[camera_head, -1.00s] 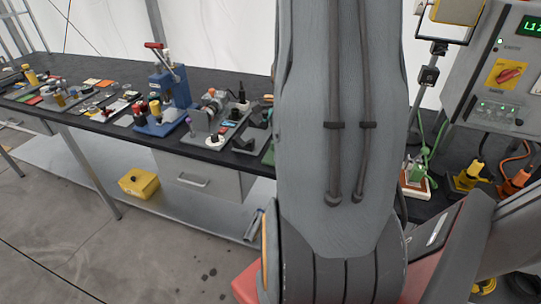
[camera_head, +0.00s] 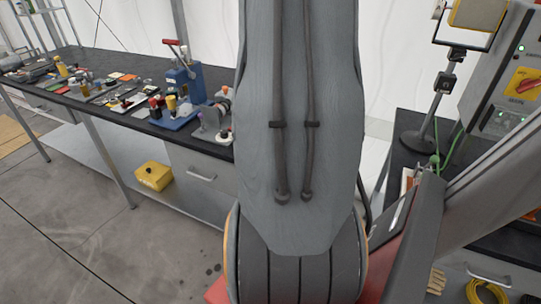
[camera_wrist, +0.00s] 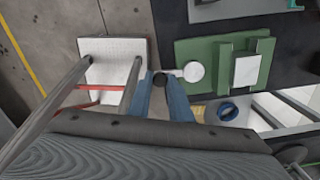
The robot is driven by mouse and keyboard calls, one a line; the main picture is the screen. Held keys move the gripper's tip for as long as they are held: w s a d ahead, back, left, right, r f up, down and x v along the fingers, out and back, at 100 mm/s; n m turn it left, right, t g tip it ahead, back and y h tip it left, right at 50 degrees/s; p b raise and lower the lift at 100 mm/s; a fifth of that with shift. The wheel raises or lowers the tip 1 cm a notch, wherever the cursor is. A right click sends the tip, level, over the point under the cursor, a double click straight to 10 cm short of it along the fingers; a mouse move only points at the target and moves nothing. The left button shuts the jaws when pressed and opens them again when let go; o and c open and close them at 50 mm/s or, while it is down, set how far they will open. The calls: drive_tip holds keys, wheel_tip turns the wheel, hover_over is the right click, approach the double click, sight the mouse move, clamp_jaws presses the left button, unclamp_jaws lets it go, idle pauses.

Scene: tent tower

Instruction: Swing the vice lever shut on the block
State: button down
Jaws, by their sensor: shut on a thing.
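In the wrist view the green vice (camera_wrist: 218,82) lies on the dark bench top, with a pale block (camera_wrist: 246,70) between its upright green parts. A white round pivot (camera_wrist: 193,71) sits on its left side. The lever (camera_wrist: 177,73) runs left from the pivot to a dark knob (camera_wrist: 163,79), pointing away from the block. My gripper (camera_wrist: 162,86) has its blue fingers closed around the knob, beyond the bench edge. Whether the vice jaw touches the block cannot be told. In the head view my arm hides the vice and gripper.
A blue press (camera_head: 183,95) and several small items stand along the bench (camera_head: 92,107). A yellow box (camera_head: 153,176) sits on the lower shelf. A control cabinet (camera_head: 510,85) and a lamp stand (camera_head: 435,110) are at the right. Open floor lies in front.

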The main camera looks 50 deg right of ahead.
drive_tip(key=shift+w, duration=0.15)
idle(0.3)
drive_tip(key=c, duration=1.6)
unclamp_jaws()
drive_tip(key=shift+r, duration=0.15)
drive_tip(key=shift+r+b, duration=0.85)
drive_tip(key=shift+r, duration=2.95)
